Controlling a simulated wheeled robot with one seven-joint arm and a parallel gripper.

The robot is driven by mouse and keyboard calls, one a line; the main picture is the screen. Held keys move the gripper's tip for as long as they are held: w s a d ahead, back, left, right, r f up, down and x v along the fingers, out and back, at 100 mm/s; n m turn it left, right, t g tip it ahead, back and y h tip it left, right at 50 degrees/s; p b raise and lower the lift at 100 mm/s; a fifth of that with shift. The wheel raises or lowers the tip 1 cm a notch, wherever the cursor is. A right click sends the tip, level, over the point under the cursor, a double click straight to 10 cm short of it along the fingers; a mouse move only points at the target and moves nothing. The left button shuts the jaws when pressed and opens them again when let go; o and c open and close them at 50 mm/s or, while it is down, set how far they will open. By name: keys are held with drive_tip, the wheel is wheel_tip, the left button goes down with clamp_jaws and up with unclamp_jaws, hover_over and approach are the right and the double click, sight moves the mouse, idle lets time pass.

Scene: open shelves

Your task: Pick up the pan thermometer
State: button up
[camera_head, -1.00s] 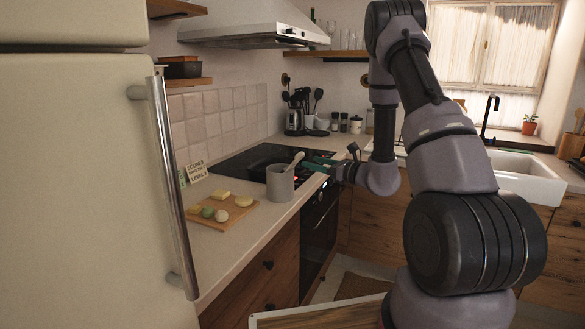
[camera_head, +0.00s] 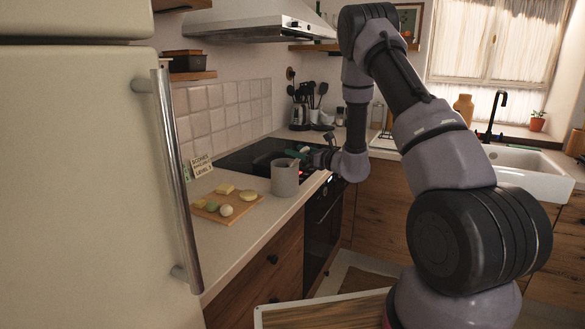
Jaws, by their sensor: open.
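I cannot make out a pan thermometer in this view. A dark pan (camera_head: 262,163) appears to sit on the black cooktop (camera_head: 232,160), hard to tell from its surface. My gripper (camera_head: 298,153) is over the right side of the cooktop, just behind a grey pot (camera_head: 285,180). It looks small and dark with a greenish part. It is open, and I see nothing held in it. The pot and my wrist hide part of the area around the fingertips.
A wooden board (camera_head: 226,207) with several small round and square pieces lies on the counter at front left. A small sign (camera_head: 201,165) stands behind it. The fridge (camera_head: 80,190) fills the left. A range hood (camera_head: 260,22) hangs above the cooktop. Utensils and jars stand at the back.

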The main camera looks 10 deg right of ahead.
clamp_jaws()
idle(0.3)
wheel_tip(320, 180, up, 18)
idle(0.7)
drive_tip(key=shift+r, duration=0.1)
wheel_tip(320, 180, up, 13)
idle(0.9)
